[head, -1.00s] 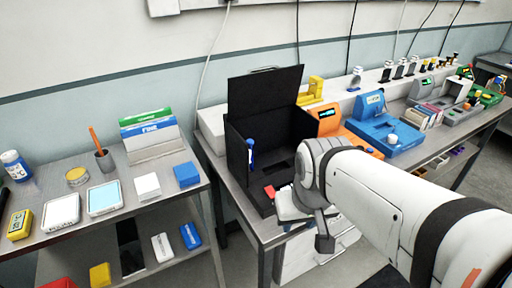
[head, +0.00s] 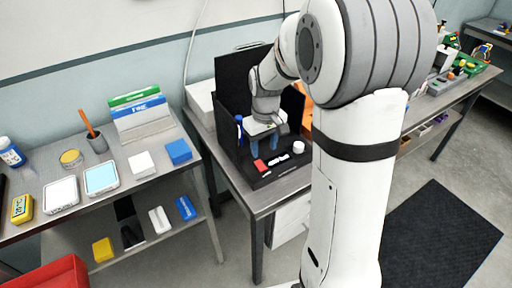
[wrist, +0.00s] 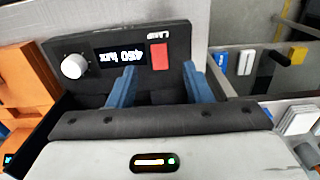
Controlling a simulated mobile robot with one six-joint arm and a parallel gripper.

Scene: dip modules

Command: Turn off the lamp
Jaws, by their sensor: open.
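A black open-topped box (head: 229,74) stands on the bench with its lid raised. Its front panel carries a red switch (head: 260,165) under the word LAMP, a display (head: 278,160) and a white knob (head: 299,147). In the wrist view the red switch (wrist: 159,56) shows between my fingers, nearer the right one. The display (wrist: 119,55) there reads 450 nm, upside down, with the knob (wrist: 74,66) to its left. My gripper (head: 274,150) points down at the panel with blue fingers. It also shows in the wrist view (wrist: 160,72), open and empty. Contact with the panel cannot be told.
A blue item (head: 239,127) stands at the box's left side. A side table on the left holds a pen cup (head: 97,143), a blue block (head: 178,151) and balances. An orange device (wrist: 25,80) is beside the box. My arm hides much of the bench.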

